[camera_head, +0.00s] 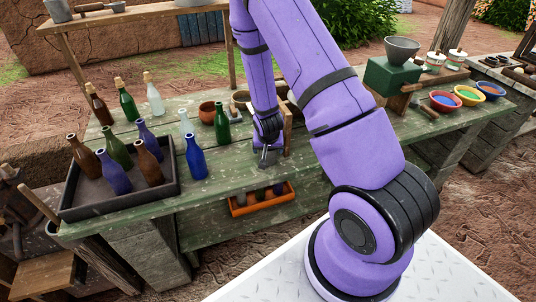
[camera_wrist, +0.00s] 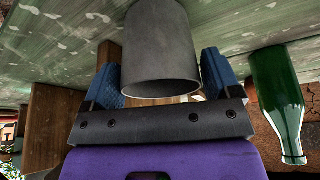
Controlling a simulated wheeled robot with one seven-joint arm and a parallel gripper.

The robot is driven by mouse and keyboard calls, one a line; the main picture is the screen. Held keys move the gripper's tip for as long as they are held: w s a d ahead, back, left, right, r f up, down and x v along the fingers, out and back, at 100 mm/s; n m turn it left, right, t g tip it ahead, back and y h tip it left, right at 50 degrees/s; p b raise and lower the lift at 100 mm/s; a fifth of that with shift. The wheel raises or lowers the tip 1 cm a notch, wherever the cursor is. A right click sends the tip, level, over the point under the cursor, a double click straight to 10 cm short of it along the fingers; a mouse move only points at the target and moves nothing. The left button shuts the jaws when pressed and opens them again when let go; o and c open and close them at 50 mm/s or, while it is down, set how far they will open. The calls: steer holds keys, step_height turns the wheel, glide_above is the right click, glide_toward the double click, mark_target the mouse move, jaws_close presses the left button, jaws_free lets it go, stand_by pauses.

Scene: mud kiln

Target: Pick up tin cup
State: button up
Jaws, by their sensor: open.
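The tin cup (camera_wrist: 160,50) is a plain grey cylinder with its open rim towards the camera in the wrist view. It stands on the green worktable. My gripper (camera_wrist: 162,80) is open, with one blue-padded finger on each side of the cup. Narrow gaps seem to show beside the cup, and I cannot tell whether either pad touches it. In the head view my gripper (camera_head: 266,152) is low over the tabletop, and the cup is mostly hidden or too small to make out there.
A green bottle (camera_wrist: 275,95) stands close beside my gripper; a blue bottle (camera_head: 195,157) is also near. An upright wooden piece (camera_wrist: 52,125) is on the other side. A dark tray (camera_head: 88,200) of bottles is at left. An orange box (camera_head: 250,207) sits below the tabletop.

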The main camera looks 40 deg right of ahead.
steer(key=shift+w+d+f, duration=0.15)
steer(key=shift+w+f, duration=0.05)
steer(key=shift+f, duration=0.35)
steer(key=shift+c, duration=0.2)
steer(key=c, duration=0.6)
steer(key=shift+c, duration=0.2)
steer(key=shift+r, duration=0.1)
